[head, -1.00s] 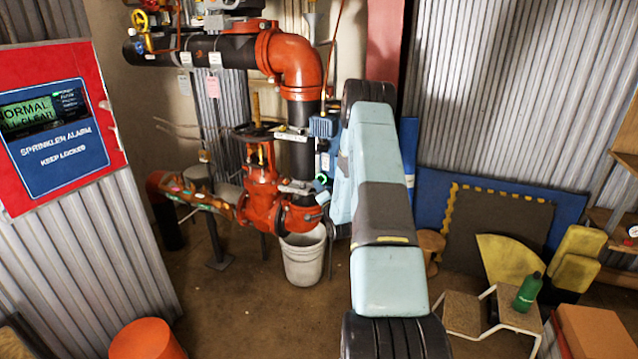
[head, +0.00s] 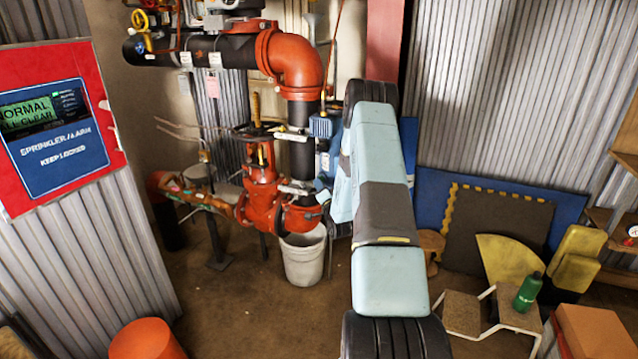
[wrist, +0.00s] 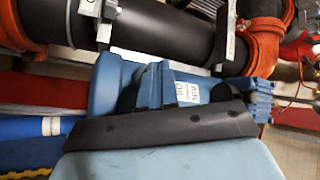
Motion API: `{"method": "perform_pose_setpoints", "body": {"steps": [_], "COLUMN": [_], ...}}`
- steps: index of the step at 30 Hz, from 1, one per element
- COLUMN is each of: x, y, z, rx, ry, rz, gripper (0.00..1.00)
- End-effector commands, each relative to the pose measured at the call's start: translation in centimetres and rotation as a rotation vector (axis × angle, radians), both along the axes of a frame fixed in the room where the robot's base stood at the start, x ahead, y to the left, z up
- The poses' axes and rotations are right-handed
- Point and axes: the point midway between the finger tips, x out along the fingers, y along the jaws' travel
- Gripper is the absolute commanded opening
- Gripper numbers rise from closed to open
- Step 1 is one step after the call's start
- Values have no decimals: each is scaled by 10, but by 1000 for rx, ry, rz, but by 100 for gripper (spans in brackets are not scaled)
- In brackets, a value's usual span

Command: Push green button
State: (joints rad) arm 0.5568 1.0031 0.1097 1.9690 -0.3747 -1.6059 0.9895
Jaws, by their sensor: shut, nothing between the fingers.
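No green button can be clearly made out in either view now. The blue machine labelled "AIR OIL" (wrist: 188,92) lies just beyond my gripper (wrist: 155,85) in the wrist view, and part of it (head: 321,127) shows beside the red pipes in the head view. My gripper is shut and empty. Its dark body spans the lower middle of the wrist view; its fingertips are hard to tell from the blue machine, and contact cannot be judged. In the head view my arm hides the gripper.
A red and blue sprinkler alarm panel (head: 58,135) with a green display is at left. Red and black pipes (head: 296,65) stand beyond, above a white bucket (head: 303,262). A green bottle (head: 527,292) is at right on a small step (head: 505,315).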

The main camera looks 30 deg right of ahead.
Motion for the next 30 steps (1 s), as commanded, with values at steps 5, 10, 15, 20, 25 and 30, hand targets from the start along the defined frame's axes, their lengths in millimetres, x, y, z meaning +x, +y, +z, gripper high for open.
{"method": "perform_pose_setpoints", "body": {"steps": [5, 10, 15, 20, 25, 30], "x": [-3, -3, -6, -14, -22, -31], "y": [4, 4, 8, 18, 28, 40], "z": [0, 0, 0, 0, 0, 0], "rx": [0, 0, 0, 0, 0, 1], "ry": [-1, -1, 1, 0, 1, 1], "rz": [-1, -1, -1, 0, -1, 0], "gripper": [0, 0, 0, 0, 0, 0]}}
